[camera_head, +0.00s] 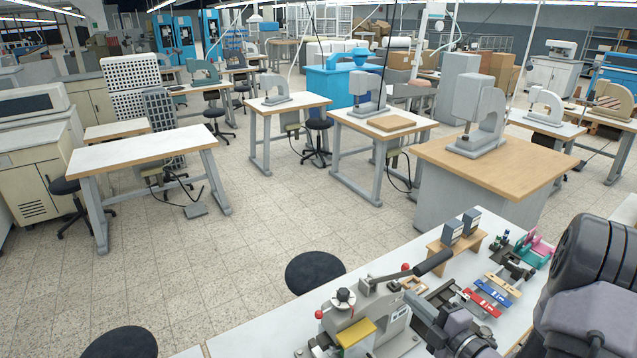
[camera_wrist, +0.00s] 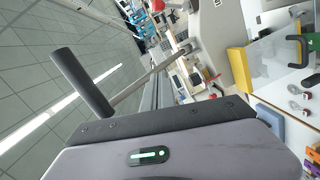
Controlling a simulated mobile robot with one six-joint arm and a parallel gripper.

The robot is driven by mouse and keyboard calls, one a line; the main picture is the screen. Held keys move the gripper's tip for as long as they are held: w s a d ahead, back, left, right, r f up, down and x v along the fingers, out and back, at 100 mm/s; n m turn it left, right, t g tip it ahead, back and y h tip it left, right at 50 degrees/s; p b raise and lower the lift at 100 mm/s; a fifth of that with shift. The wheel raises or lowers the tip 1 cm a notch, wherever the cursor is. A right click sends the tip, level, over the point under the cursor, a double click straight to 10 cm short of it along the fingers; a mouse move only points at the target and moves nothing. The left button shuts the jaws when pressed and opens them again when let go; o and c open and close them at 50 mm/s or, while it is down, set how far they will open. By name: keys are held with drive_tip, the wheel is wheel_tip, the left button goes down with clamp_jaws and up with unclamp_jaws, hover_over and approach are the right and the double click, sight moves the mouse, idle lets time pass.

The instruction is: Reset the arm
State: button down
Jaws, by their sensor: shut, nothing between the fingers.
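My arm comes in from the right edge in the camera_head view. My gripper (camera_head: 436,320) is low at the right of the foil stamping press (camera_head: 388,328), shut and empty. Its fingertips are small and partly hidden there. The press has a lever with a black handle (camera_head: 433,263), a red knob (camera_head: 405,267) and a yellow block (camera_head: 356,334). In the wrist view, my grey gripper body (camera_wrist: 190,150) with a green light fills the bottom. The lever's black handle (camera_wrist: 82,82) stands beyond it at the left. I cannot tell whether the gripper touches the press.
The white worktable (camera_head: 262,335) also carries a small wooden stand (camera_head: 437,258) with two dark boxes, red and blue pieces (camera_head: 487,297), and a pink and teal tool (camera_head: 537,250). Black stools (camera_head: 314,270) stand at its edge. Open tiled floor (camera_head: 230,255) lies beyond.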

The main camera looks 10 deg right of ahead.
drive_tip(key=s+a+f+n+g+y+b, duration=0.1)
drive_tip(key=s+a+n+g+y+b, duration=0.35)
drive_tip(key=a+n, duration=0.8)
drive_tip(key=s+a+f+n+g+y+b, duration=0.15)
drive_tip(key=s+a+n+g+b, duration=0.45)
drive_tip(key=a+n, duration=0.65)
drive_tip(key=s+d+f+n+h+b, duration=0.1)
drive_tip(key=s+n+h+b, duration=0.3)
drive_tip(key=n, duration=0.8)
drive_tip(key=s+d+f+n+h+b, duration=0.2)
drive_tip(key=n+b, duration=0.5)
drive_tip(key=n, duration=0.5)
drive_tip(key=s+f+h, duration=0.1)
drive_tip(key=s+h, duration=0.1)
drive_tip(key=s, duration=0.1)
drive_tip(key=shift+s+f, duration=0.25)
drive_tip(key=shift+s, duration=0.15)
drive_tip(key=c, duration=2.1)
unclamp_jaws()
